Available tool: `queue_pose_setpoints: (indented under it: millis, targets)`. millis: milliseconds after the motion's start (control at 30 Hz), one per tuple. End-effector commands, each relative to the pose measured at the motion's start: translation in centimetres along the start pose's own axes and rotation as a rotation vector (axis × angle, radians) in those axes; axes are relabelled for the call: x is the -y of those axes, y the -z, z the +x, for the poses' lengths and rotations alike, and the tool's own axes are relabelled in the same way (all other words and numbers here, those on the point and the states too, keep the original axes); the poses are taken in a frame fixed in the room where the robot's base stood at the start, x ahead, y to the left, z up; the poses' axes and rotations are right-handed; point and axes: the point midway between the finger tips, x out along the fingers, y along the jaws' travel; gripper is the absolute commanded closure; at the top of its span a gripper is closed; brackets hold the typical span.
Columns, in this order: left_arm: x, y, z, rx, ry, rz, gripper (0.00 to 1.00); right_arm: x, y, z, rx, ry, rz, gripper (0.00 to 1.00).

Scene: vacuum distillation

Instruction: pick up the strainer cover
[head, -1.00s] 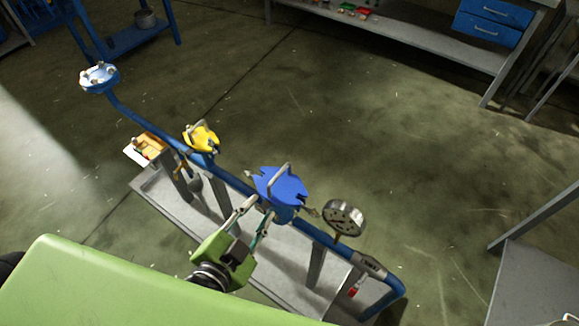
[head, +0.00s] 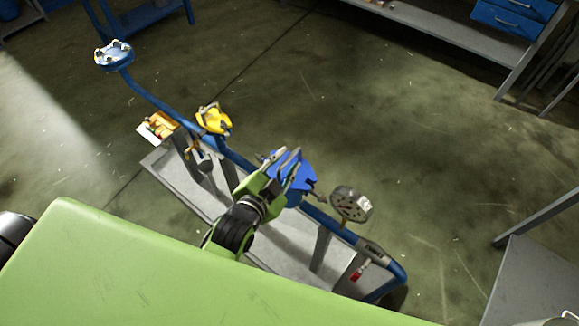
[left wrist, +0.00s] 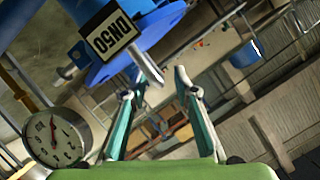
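The strainer cover appears to be the blue disc-shaped cover (head: 306,180) in the middle of the blue pipe line. A metal handle (left wrist: 147,66) shows beside the blue part with its DN50 label (left wrist: 112,38) in the left wrist view. My left gripper (head: 290,154) is over the cover in the head view and hides part of it and its handle. In the left wrist view its fingers (left wrist: 162,80) are apart, with the handle's end between them. I cannot tell whether either finger touches it. My right gripper is not in view.
A pressure gauge (head: 351,203) stands on the pipe just right of the cover. A yellow-topped fitting (head: 213,121) is to the left, and a blue round fitting (head: 114,56) is at the far left end. A grey tray (head: 166,168) lies below. Floor beyond is clear.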

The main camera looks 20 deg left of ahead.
Motion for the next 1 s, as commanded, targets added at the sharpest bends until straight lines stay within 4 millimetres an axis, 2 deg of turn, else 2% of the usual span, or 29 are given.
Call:
queue_pose_setpoints:
  millis: [133,367,467,500,1000]
  targets:
    - [-0.02,0.03,1.44,0.000,0.000,-0.002,0.72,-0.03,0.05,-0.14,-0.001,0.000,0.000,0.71]
    - [-0.03,0.00,1.58,0.000,0.000,-0.002,0.72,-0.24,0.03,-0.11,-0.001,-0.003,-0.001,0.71]
    - [-0.03,-0.01,1.57,0.000,0.000,-0.002,0.96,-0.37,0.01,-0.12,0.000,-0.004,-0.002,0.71]
    - [-0.04,-0.01,1.56,0.000,0.000,-0.002,1.00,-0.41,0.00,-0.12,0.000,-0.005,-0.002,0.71]
    - [0.41,0.59,1.49,-0.009,0.007,-0.001,1.00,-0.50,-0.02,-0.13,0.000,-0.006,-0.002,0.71]
